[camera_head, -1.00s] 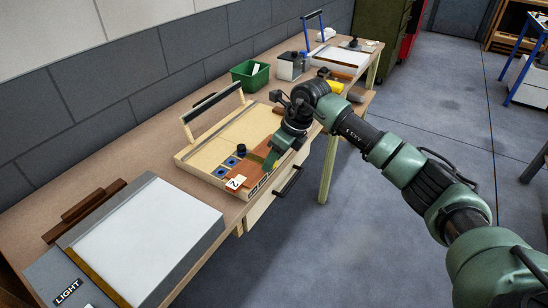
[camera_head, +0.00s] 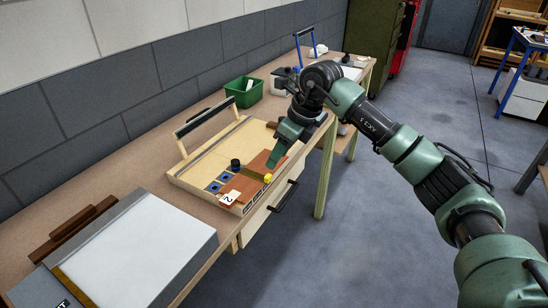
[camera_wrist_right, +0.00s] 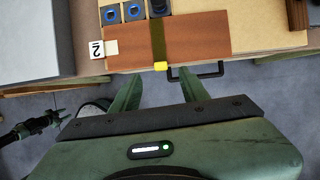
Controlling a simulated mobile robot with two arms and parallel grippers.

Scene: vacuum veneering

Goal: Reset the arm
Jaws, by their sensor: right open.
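My right gripper (camera_head: 279,158) is open and empty above the right part of a wooden tray-like station (camera_head: 187,181) on the bench. In the right wrist view my right gripper (camera_wrist_right: 162,92) shows its two green fingers apart, with floor and the bench's front edge between and beyond them. Ahead of the fingers lies a brown panel (camera_wrist_right: 200,38) with a dark strip (camera_wrist_right: 158,42) across it and a yellow piece (camera_wrist_right: 161,66) at the strip's near end. A white tag "2" (camera_head: 228,198) sits at the panel's left end. My left gripper does not show.
A white-topped light box (camera_head: 135,250) lies at the near left of the bench. A green bin (camera_head: 244,91) stands farther back. A drawer handle (camera_head: 283,197) sticks out at the bench front. Open floor (camera_head: 340,240) lies to the right.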

